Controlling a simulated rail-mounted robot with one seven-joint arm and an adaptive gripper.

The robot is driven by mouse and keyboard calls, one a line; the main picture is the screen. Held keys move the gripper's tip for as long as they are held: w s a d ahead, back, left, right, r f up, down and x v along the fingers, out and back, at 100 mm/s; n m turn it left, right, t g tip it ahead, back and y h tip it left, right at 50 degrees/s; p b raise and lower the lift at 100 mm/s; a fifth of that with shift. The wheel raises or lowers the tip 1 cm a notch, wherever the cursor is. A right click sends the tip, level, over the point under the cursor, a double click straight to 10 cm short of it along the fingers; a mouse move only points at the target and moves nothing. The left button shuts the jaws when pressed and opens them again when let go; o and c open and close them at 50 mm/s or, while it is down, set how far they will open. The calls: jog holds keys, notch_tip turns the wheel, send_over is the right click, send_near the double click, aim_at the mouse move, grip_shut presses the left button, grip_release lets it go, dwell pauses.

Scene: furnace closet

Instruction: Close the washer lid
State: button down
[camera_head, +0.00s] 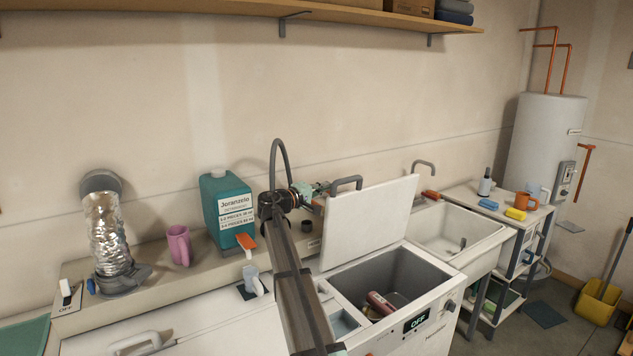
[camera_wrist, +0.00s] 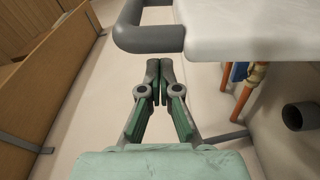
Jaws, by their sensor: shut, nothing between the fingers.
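The washer (camera_head: 433,312) stands at the middle right of the head view, with a grey tub and a display reading OFF. Its white lid (camera_head: 368,222) stands open, tilted up and back. A dark grey bar handle (camera_head: 346,183) is at the lid's upper left edge. My gripper (camera_head: 326,187) is shut and empty, just left of that handle. In the wrist view, the shut fingertips (camera_wrist: 159,68) are just below the handle (camera_wrist: 145,39) and the lid's edge (camera_wrist: 250,35). I cannot tell whether they touch. My arm hides part of the counter left of the washer.
A pink-red item (camera_head: 380,303) lies in the tub. A sink (camera_head: 460,232) stands right of the washer. A shelf (camera_head: 220,10) runs above.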

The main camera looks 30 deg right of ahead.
jog(key=shift+s+a+f, duration=0.15)
jog(key=shift+s, duration=0.55)
